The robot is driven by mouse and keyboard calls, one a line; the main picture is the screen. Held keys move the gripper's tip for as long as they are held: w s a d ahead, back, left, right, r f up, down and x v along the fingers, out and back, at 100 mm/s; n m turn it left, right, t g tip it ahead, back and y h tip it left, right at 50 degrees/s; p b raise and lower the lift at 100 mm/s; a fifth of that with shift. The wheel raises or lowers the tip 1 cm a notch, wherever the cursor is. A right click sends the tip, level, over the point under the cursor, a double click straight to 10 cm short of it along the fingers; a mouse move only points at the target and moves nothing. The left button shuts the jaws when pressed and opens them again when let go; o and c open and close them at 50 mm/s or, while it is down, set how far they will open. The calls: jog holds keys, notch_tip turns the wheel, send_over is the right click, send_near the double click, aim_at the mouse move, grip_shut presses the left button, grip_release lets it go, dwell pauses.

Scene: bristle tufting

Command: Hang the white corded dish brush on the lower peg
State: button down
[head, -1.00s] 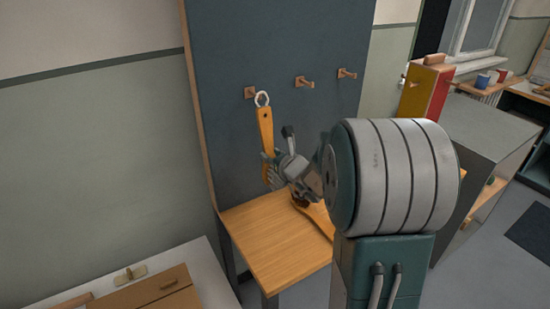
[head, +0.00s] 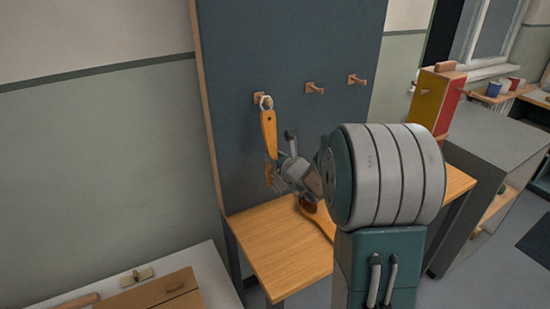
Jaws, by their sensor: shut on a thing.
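The brush has an orange handle (head: 269,134) with a white cord loop (head: 265,101) at its top; it hangs roughly upright, with its head low behind the fingers. My gripper (head: 273,177) is shut on the lower part of the brush, partly hidden by my own arm. The loop overlaps the left wooden peg (head: 257,98) in the head view; I cannot tell whether it is around the peg or in front of it. A middle peg (head: 314,89) and a right peg (head: 356,79) are bare. The three pegs form one row, and no lower one stands out.
The pegs are on a dark blue-grey board (head: 235,60). Below is a wooden bench top (head: 270,255) with another wooden-handled item (head: 318,218) lying on it, partly hidden by my arm. A grey cabinet (head: 490,140) with a yellow and red box (head: 440,100) stands at right.

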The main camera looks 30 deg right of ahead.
jog(key=shift+c, duration=1.3)
grip_release()
jog(key=shift+s, duration=0.1)
jog(key=v, duration=0.7)
dwell(0.8)
dwell(0.4)
